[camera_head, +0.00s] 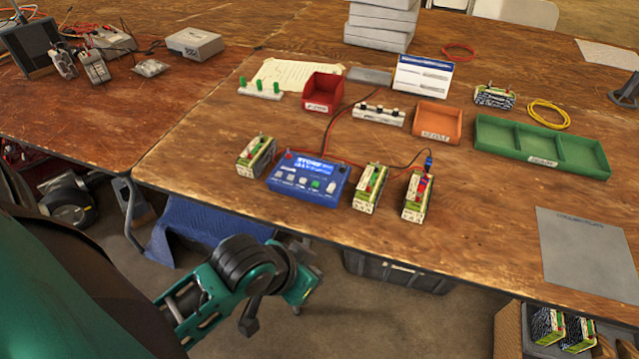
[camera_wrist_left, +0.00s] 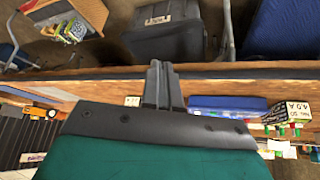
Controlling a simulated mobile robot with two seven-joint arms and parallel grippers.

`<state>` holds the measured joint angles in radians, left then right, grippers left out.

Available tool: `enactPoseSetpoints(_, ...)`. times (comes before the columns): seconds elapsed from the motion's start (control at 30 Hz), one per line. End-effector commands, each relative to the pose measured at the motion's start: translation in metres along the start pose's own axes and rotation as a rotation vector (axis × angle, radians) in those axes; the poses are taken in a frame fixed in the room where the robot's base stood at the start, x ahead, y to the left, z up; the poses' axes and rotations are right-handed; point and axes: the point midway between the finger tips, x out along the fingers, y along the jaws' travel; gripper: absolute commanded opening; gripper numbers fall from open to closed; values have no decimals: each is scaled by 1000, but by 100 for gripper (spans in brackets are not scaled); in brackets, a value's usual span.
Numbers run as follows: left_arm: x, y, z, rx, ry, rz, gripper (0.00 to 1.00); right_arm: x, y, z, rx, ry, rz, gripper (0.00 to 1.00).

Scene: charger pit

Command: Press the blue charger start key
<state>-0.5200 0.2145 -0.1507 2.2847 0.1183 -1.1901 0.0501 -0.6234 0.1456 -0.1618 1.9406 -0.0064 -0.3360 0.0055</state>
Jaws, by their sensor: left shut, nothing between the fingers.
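The blue charger (camera_head: 318,167) sits near the table's front edge in the head view, with a lit display and a row of keys. One key is green (camera_head: 316,184); the others look pale. Key labels are too small to read. A blue side, likely the charger, shows in the left wrist view (camera_wrist_left: 222,101). My left gripper (camera_wrist_left: 160,68) is shut and empty, its fingers in front of the table edge. In the head view my left arm reaches in low, with the hand below and in front of the charger, touching nothing visible. My right gripper is out of view.
Battery packs stand left (camera_head: 256,156) and right (camera_head: 369,187) of the charger; another (camera_head: 417,196) has a cable plugged in. The table's front edge lies between hand and charger. A black crate (camera_head: 395,273) sits under the table. Bins and a green tray (camera_head: 541,163) stand behind.

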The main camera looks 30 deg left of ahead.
Motion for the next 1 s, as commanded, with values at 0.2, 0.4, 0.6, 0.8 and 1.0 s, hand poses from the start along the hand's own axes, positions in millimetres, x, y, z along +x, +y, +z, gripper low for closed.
enactPoseSetpoints(0.2,-1,-11,-47,12,-30,149,0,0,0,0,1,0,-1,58)
enactPoseSetpoints(0.4,7,-47,-96,-92,6,240,0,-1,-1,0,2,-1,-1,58)
enactPoseSetpoints(0.6,-4,-105,-154,-279,71,279,0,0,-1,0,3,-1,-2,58)
enactPoseSetpoints(0.8,-21,-142,-189,-409,126,292,0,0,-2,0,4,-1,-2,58)
enactPoseSetpoints(1.0,-27,-153,-198,-450,144,298,0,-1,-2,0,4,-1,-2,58)
